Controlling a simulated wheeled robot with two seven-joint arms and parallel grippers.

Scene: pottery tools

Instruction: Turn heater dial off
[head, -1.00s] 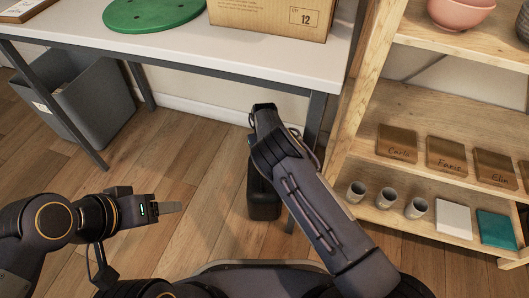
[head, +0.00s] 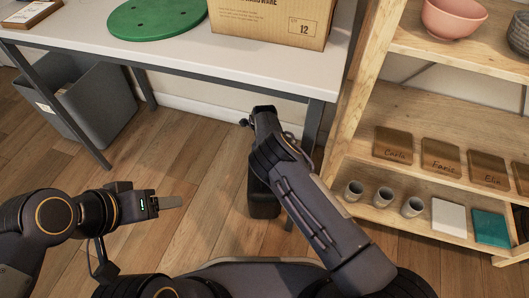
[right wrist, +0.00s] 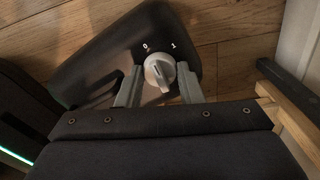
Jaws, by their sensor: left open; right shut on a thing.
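The heater (head: 264,200) is a dark box on the wooden floor below the table's right end, partly hidden behind my right arm. In the right wrist view the heater (right wrist: 95,60) shows its dark top, with a light grey dial (right wrist: 160,72) and the marks 0 and 1 beyond it. My right gripper (right wrist: 160,84) has one finger on each side of the dial and is shut on it. I cannot tell exactly which mark the dial points to. My left gripper (head: 170,202) is open and empty over the floor at the left, well away from the heater.
A white table (head: 180,60) carries a green disc (head: 155,17) and a cardboard box (head: 265,20). A grey bin (head: 85,110) stands under it. A wooden shelf (head: 435,105) with cups, plaques and bowls stands close at the right. Floor between bin and heater is clear.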

